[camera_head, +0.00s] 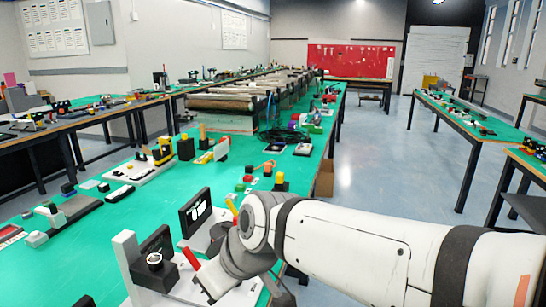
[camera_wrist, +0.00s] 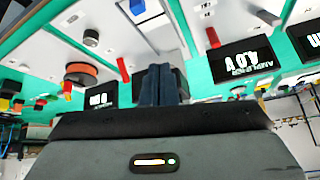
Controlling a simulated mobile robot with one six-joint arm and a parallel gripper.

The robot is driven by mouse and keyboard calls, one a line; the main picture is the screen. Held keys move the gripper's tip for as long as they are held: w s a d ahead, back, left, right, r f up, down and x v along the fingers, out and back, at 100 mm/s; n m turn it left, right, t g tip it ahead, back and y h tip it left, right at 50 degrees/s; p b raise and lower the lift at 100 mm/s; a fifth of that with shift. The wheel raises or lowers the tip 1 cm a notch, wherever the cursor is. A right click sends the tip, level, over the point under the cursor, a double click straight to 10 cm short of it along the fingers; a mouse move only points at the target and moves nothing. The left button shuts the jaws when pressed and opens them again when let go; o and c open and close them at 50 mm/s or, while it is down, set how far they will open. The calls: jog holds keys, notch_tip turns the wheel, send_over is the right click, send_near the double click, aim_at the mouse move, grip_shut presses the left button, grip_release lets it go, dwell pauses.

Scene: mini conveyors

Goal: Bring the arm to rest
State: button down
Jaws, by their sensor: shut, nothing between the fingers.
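My arm (camera_head: 345,245) reaches in from the right edge of the head view, over the near right edge of the green bench (camera_head: 105,222). Its wrist bends down beside the white devices there. In the wrist view, my gripper (camera_wrist: 160,72) shows as two dark fingers close together, shut with nothing held. Behind the fingers are white panels with red levers (camera_wrist: 124,69) and a black display with white characters (camera_wrist: 243,62). I cannot tell whether the fingers touch anything. In the head view the fingertips are not clearly visible.
A black display on a white base (camera_head: 195,212) and a white upright bracket (camera_head: 126,262) stand close to my wrist. Several small devices, such as a yellow-and-black one (camera_head: 162,152), line the bench. Grey floor (camera_head: 375,165) is open to the right, before another green bench (camera_head: 455,112).

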jog(key=s+d+r+m+h+p, duration=0.1)
jog(key=d+m+h+p, duration=0.1)
jog(key=d, duration=0.6)
jog(key=s+d+m+h+p, duration=0.1)
jog(key=d+m+p, duration=0.3)
jog(key=d, duration=0.5)
jog(key=s+d+r+m+h+p, duration=0.1)
jog(key=d+m+h+p, duration=0.1)
jog(key=d, duration=0.6)
jog(key=m+p, duration=0.1)
jog(key=m, duration=0.1)
jog(key=shift+s+d+r+m+g+h+p, duration=0.3)
jog(key=shift+s+d+m+g+h+p, duration=0.05)
jog(key=shift+s+m+g+h+p, duration=0.05)
